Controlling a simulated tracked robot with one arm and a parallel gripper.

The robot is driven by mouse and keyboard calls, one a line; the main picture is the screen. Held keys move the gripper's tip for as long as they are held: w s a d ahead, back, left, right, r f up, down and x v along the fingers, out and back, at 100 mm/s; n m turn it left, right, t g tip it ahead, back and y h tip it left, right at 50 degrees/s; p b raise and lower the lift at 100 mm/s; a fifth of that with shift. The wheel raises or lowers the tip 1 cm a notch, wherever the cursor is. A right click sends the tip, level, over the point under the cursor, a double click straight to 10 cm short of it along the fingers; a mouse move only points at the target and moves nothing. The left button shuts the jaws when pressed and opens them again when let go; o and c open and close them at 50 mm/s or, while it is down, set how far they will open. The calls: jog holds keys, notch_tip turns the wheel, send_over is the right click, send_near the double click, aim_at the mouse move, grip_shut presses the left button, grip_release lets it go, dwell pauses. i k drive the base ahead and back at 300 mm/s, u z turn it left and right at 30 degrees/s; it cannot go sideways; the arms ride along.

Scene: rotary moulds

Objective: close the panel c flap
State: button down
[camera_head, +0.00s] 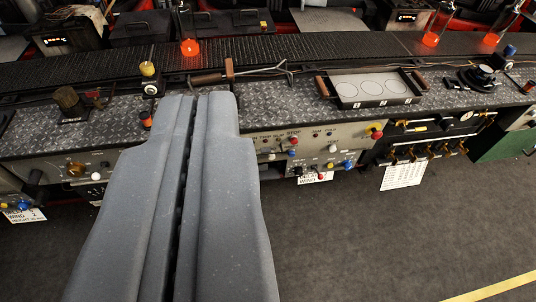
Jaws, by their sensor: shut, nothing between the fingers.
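My gripper (197,97) reaches up from the bottom of the view with its two long grey fingers together and nothing held. Its tips overlap the front edge of the diamond-plate bench. Several control panels line the bench front: a pale one at left (50,168), a pale one right of my gripper (316,134) and a dark one with brass levers (445,138). I cannot tell which is panel c, and I cannot make out a flap. My fingers hide part of the front between the two pale panels.
A black conveyor belt (290,56) runs behind the bench, with glowing orange glass pieces (190,47) on it. A tray with round moulds (375,88), tongs (265,72) and knobs sit on the bench. Paper labels (402,175) hang below the panels. The grey floor (370,245) in front is clear.

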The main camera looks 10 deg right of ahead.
aim_at(264, 150)
jog(key=u, duration=0.3)
jog(key=i, duration=1.35)
jog(key=z, duration=0.3)
